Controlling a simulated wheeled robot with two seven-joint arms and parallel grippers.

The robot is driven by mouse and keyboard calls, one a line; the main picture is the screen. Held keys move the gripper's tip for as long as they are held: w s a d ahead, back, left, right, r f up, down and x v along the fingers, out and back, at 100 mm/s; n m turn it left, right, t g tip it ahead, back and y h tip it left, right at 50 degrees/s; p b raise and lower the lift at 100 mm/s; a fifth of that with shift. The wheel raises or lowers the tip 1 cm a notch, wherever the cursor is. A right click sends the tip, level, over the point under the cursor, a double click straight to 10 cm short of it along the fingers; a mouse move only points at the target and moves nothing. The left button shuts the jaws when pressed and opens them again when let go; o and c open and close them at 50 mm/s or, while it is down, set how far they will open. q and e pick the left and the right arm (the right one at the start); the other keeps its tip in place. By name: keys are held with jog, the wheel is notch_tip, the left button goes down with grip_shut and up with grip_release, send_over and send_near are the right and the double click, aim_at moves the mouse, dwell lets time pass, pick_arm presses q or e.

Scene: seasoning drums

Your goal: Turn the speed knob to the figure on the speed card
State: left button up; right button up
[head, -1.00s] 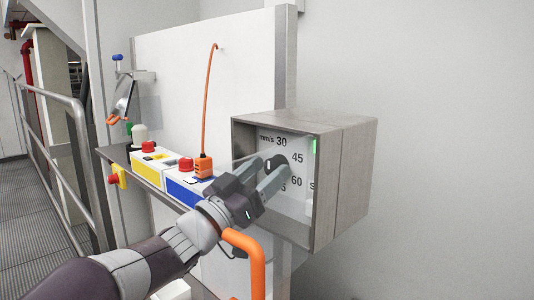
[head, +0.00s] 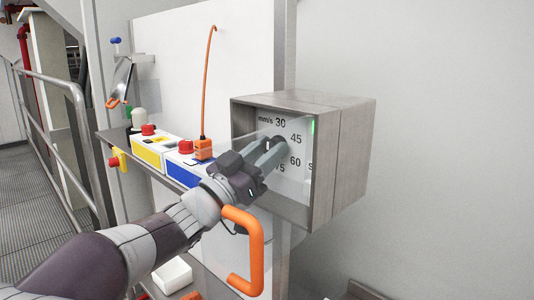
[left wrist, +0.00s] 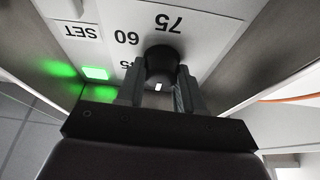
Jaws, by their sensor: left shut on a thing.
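The black speed knob (left wrist: 162,62) sits on a white dial plate (head: 297,180) inside a grey box. In the left wrist view the figures 75, 60 and part of 45 show upside down around it; the head view also shows 30 and "mm/s". My left gripper (left wrist: 159,82) is shut on the knob, one finger on each side. It also shows in the head view (head: 268,152), reaching into the box and covering most of the knob. The knob's white mark faces away from 75 in the wrist view. I cannot make out a speed card figure. My right gripper is out of view.
The grey box (head: 345,160) walls in the dial. A green light (left wrist: 96,73) glows by the word SET. An orange handle (head: 258,252) stands out below my left wrist. Yellow and blue boxes with red buttons (head: 186,147) line the ledge at left.

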pick_arm(q)
jog(key=m+g+h+b, duration=0.1)
jog(key=m, duration=0.2)
jog(key=shift+a+f+b, duration=0.1)
jog(key=shift+f+b, duration=0.05)
jog(key=shift+b, duration=0.2)
jog(key=m+g+b, duration=0.1)
jog(key=m+g, duration=0.1)
jog(key=m, duration=0.1)
jog(key=shift+m+h, duration=0.4)
jog(key=m, duration=0.1)
jog(key=m+g, duration=0.1)
jog(key=m, duration=0.1)
jog(key=shift+r+m+g+b, duration=0.2)
jog(key=shift+m+g+b, duration=0.1)
jog(key=shift+b, duration=0.05)
jog(key=shift+w+m+g, duration=0.1)
jog(key=shift+m+g, duration=0.9)
jog(key=shift+m, duration=1.7)
jog(key=o, duration=1)
jog(key=shift+o, duration=0.2)
jog(key=shift+a, duration=0.1)
